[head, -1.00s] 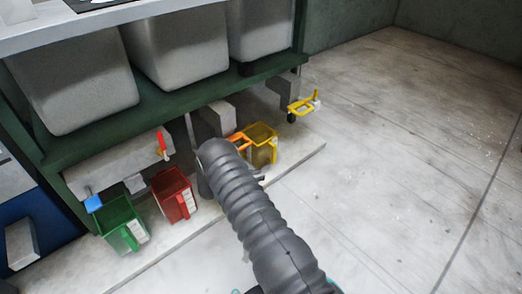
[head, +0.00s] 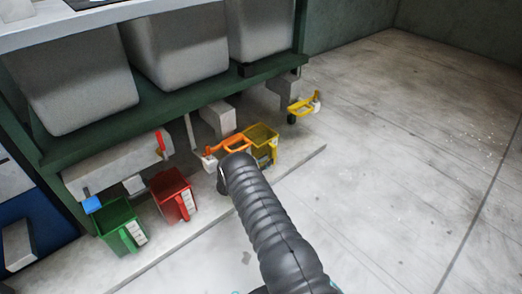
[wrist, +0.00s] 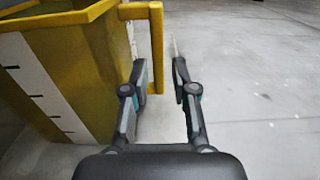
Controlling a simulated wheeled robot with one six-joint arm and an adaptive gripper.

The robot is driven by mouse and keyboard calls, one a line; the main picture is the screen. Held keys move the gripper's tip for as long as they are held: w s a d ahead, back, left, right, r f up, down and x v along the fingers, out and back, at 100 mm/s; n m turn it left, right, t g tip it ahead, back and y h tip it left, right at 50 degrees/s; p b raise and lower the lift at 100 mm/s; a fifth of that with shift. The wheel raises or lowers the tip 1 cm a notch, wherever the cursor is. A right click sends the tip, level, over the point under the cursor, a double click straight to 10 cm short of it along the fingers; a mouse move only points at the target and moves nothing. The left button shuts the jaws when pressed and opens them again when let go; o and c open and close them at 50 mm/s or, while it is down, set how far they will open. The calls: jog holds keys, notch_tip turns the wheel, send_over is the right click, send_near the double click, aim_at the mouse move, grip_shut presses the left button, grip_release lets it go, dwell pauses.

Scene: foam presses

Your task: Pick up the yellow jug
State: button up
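The yellow jug (head: 262,134) stands on the pale ledge under the green bench in the head view, partly behind my arm. In the wrist view the yellow jug (wrist: 97,70) fills the left side, with a white scale strip on its wall. Its upright handle (wrist: 157,50) appears between my fingertips, closer to the left one. My gripper (wrist: 160,68) is open, with a clear gap between the fingers. I cannot tell whether a finger touches the handle. In the head view my arm's dark sleeve hides the gripper.
A red jug (head: 172,196) and a green jug (head: 121,225) stand to the left on the ledge. An orange valve handle (head: 228,145) sits close to the yellow jug. A yellow valve handle (head: 304,106) is beyond it. The floor (head: 410,150) to the right is clear.

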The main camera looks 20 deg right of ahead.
aim_at(274, 155)
jog(key=x, duration=0.5)
jog(key=shift+w+b, duration=0.15)
jog(key=shift+b, duration=0.15)
grip_shut()
